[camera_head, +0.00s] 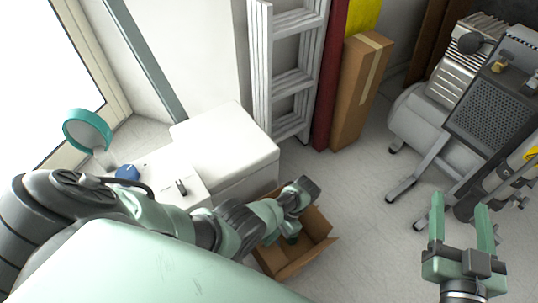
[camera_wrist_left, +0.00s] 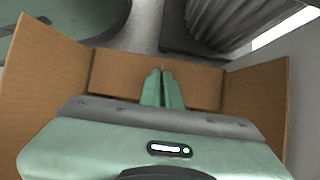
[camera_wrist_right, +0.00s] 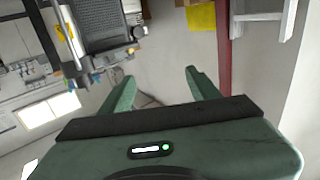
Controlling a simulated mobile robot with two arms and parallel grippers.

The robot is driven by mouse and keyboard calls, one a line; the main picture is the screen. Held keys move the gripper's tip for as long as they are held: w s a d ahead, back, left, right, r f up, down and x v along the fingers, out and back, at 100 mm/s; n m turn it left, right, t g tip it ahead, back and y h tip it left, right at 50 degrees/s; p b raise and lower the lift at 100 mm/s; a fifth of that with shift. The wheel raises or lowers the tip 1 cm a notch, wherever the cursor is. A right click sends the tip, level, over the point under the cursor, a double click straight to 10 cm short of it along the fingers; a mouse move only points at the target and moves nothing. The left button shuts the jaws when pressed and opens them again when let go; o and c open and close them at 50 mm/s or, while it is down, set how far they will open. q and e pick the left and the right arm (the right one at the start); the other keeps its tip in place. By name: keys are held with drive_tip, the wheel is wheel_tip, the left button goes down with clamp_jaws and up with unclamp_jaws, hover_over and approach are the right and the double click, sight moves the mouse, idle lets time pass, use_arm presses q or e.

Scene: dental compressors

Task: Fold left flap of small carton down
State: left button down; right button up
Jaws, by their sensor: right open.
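The small brown carton (camera_head: 318,222) stands open on the floor, partly hidden behind my left arm in the head view. In the left wrist view, one raised flap (camera_wrist_left: 40,85) stands at the left and another (camera_wrist_left: 262,95) at the right. A cardboard panel (camera_wrist_left: 203,85) lies across the far side. My left gripper (camera_wrist_left: 162,76) is over the carton with its fingers together, and I see nothing held between them. Its body hides the near part of the carton. My right gripper (camera_head: 460,212) is open and empty, well to the right of the carton.
A white box (camera_head: 225,150) stands behind the carton. A ladder (camera_head: 290,70) and a tall carton (camera_head: 360,90) lean at the back wall. A compressor (camera_head: 425,120) stands at the right. Floor between carton and compressor is clear.

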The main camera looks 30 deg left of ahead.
use_arm(q)
drive_tip(key=shift+w+d, duration=0.1)
drive_tip(key=shift+w, duration=0.05)
drive_tip(key=c, duration=1.6)
unclamp_jaws()
drive_tip(key=shift+c, duration=0.2)
drive_tip(key=shift+r, duration=0.1)
drive_tip(key=shift+w+r, duration=0.1)
drive_tip(key=shift+r, duration=0.1)
drive_tip(key=p+v, duration=0.2)
drive_tip(key=v, duration=0.5)
drive_tip(key=shift+p, duration=0.3)
use_arm(e)
drive_tip(key=s+d+f+g+h, duration=0.1)
drive_tip(key=s+f+g, duration=0.1)
drive_tip(key=f, duration=0.3)
drive_tip(key=s+d+f+g, duration=0.1)
drive_tip(key=s+f+g, duration=0.1)
drive_tip(key=f+g, duration=0.2)
drive_tip(key=shift+s+d+f+g+h, duration=0.3)
drive_tip(key=shift+d+f+g+h, duration=0.1)
drive_tip(key=shift+f, duration=0.5)
